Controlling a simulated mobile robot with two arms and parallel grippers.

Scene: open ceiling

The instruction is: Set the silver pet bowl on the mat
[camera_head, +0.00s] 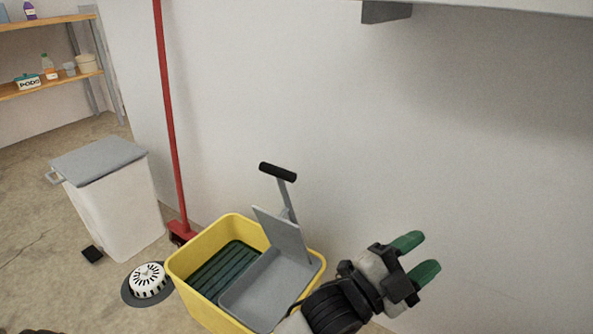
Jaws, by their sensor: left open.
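My left gripper (424,255) is at the lower right of the head view, with two green fingertips held apart and nothing between them. It is in front of the pale wall, to the right of the yellow mop bucket. I see no silver pet bowl in this view. I see nothing that is clearly the mat. My right gripper is not in view.
A yellow mop bucket (185,271) with a grey wringer stands by the wall. A white slotted dome (148,280) sits on a dark disc beside it. A white bin (115,210), a red pole (169,110) and wooden shelves (50,84) are at left.

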